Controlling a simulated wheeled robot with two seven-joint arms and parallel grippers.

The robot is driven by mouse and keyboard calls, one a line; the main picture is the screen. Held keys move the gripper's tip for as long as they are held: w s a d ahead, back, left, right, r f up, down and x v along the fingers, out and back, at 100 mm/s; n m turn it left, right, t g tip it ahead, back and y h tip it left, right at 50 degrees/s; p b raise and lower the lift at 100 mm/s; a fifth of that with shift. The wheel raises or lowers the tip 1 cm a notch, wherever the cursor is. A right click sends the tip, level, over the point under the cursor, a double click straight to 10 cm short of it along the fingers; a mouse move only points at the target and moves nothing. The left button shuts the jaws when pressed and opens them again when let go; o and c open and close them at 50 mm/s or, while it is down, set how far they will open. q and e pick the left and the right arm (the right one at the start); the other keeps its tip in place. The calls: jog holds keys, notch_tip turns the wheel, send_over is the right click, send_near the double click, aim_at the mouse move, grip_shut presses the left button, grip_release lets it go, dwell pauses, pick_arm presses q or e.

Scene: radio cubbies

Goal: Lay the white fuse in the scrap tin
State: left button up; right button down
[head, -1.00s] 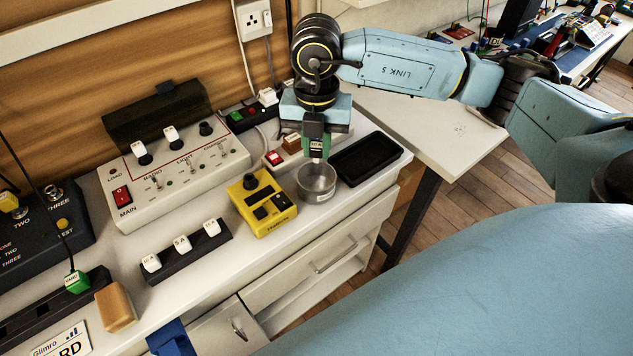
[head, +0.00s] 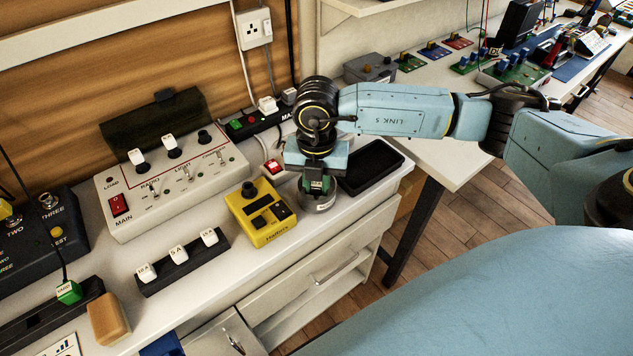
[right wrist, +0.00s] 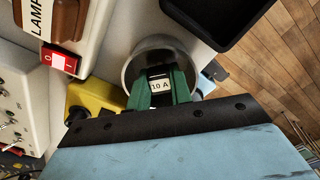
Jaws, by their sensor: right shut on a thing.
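The scrap tin (head: 320,206) is a small round metal cup near the bench's front edge, partly hidden under my right gripper. In the right wrist view the tin (right wrist: 134,62) is a grey ring around the fingertips. My right gripper (head: 317,185) points down at the tin's mouth, its green-padded fingers shut on the white fuse (right wrist: 159,86), which is marked "10 A". The fuse appears within the tin's outline in the right wrist view; whether it touches the bottom is hidden. My left gripper is not in view.
A yellow tester (head: 260,212) stands just left of the tin, and a black tray (head: 371,167) lies to its right. A black rack (head: 182,262) with several white fuses is farther left.

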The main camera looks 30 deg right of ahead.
aim_at(316, 184)
jog(key=c, duration=1.5)
grip_release()
jog(key=shift+f, duration=0.1)
jog(key=shift+c, duration=0.2)
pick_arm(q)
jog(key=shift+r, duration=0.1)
